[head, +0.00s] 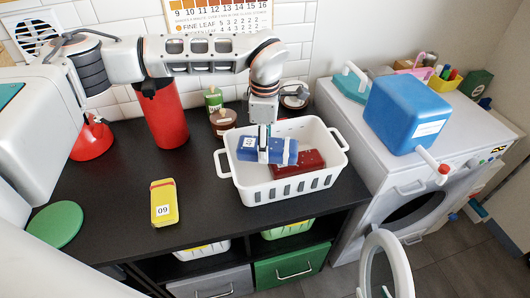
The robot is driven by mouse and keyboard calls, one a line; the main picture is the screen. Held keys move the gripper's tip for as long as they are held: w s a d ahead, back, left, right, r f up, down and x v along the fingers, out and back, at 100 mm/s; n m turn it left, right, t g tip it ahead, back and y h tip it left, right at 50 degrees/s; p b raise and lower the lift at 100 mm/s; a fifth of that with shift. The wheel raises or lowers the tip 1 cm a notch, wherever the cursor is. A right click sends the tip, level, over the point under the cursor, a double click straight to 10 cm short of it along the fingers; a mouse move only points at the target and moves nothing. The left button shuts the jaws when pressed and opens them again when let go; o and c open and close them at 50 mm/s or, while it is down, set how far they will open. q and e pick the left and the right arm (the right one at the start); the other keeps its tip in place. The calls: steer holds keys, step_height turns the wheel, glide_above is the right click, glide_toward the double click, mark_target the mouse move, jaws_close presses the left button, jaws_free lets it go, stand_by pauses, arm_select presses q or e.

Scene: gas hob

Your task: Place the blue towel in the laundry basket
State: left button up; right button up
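The blue towel (246,155) is a folded bundle with a white number label. It shows inside the outline of the white laundry basket (244,193), over its left and middle part, beside and partly over a red folded cloth (312,163).
The basket stands on a black counter with a yellow folded cloth (163,203), a red bottle (162,115), a red kettle (90,138) and jars (222,121). A white washing machine (400,165) with a blue box (407,113) stands at the right. The counter's front middle is clear.

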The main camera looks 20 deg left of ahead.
arm_select(q)
step_height(320, 180, down, 4)
steer(key=shift+r, duration=0.25)
steer(key=shift+f, duration=0.1)
steer(key=shift+f, duration=0.35)
steer(key=o, duration=1.2)
